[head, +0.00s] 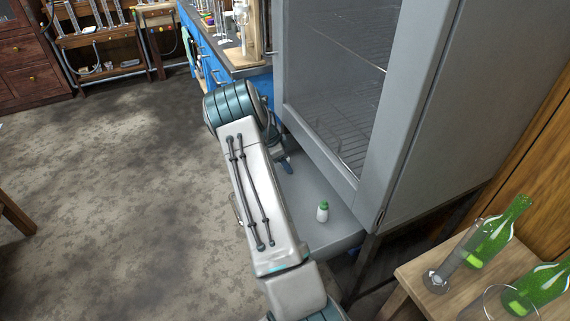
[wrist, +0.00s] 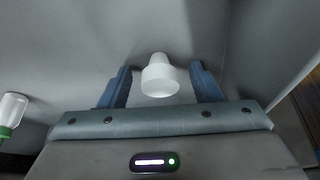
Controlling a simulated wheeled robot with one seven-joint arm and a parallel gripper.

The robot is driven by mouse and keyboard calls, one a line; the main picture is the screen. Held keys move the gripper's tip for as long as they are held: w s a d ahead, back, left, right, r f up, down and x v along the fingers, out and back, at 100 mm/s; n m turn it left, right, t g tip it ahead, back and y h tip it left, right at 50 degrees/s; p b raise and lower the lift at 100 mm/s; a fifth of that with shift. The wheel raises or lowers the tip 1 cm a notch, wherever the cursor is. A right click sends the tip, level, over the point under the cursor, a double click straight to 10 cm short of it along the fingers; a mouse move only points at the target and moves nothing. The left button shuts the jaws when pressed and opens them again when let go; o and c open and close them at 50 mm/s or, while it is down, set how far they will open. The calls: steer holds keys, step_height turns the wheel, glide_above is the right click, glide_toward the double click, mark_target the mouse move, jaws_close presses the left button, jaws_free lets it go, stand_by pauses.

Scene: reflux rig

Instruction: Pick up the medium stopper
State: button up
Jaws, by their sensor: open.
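A white stopper (wrist: 158,78), with a wide body and a narrower top, shows in the middle of the wrist view. My gripper (wrist: 160,72) is open, with one blue finger on each side of the stopper and a visible gap on both sides. I cannot tell how far the stopper is in depth from the fingertips. In the head view, my gripper (head: 286,166) is mostly hidden behind my arm, over the grey surface below the cabinet; the stopper is hidden there.
A small white bottle with a green cap (head: 322,212) stands on the grey surface (head: 310,185); it also shows at the left of the wrist view (wrist: 12,112). A grey cabinet (head: 345,90) overhangs from behind. A wooden table (head: 415,275) with glassware stands at lower right.

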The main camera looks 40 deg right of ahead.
steer(key=c, duration=1.1)
steer(key=shift+o, duration=0.2)
steer(key=shift+r, duration=0.15)
steer(key=shift+r+p, duration=0.4)
steer(key=shift+r, duration=0.1)
steer(key=shift+s+a+r, duration=0.1)
steer(key=shift+a, duration=0.15)
steer(key=s+a, duration=0.1)
steer(key=s+a+p, duration=0.1)
steer(key=a, duration=0.1)
steer(key=shift+a+r+p, duration=0.1)
steer(key=shift+p, duration=0.2)
step_height(320, 180, up, 14)
steer(key=p, duration=0.3)
steer(key=shift+f+p, duration=0.25)
steer(key=shift+p, duration=0.1)
